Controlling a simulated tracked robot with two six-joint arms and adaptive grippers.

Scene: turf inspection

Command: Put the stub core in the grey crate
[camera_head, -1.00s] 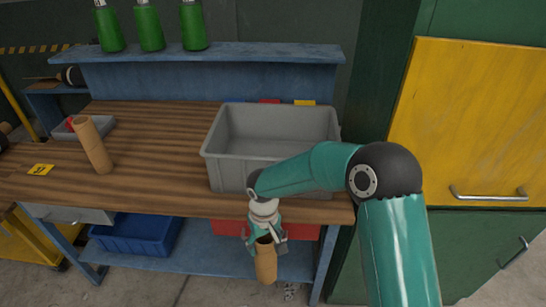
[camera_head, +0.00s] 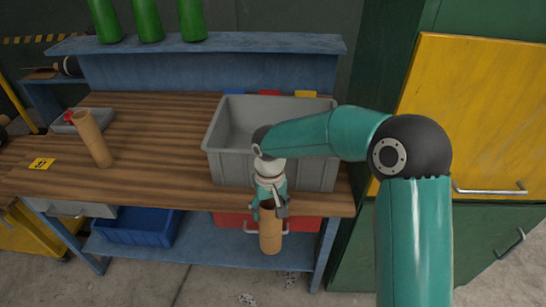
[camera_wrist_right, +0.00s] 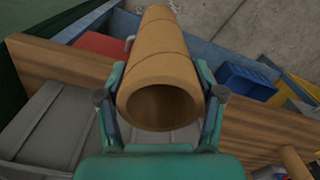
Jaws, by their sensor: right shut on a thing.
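My right gripper (camera_head: 270,208) is shut on a tan, hollow core (camera_head: 270,235), which hangs nearly upright in front of the bench's front edge. In the right wrist view the gripper (camera_wrist_right: 161,108) has one finger on each side of the core (camera_wrist_right: 158,55), its open end towards the camera. The grey crate (camera_head: 325,177) stands on the bench top just behind the gripper; its visible inside looks empty, and my right arm hides part of it. Another tan core (camera_head: 92,139) stands tilted on the bench at the left. My left gripper is not in view.
The wooden bench top (camera_head: 150,185) is clear between the second core and the crate. A small grey tray (camera_head: 68,126) and a yellow label (camera_head: 41,164) lie at the left. Green bottles (camera_head: 147,20) stand on the blue shelf (camera_head: 200,45). A blue bin (camera_head: 137,227) and red bin (camera_head: 305,223) sit below.

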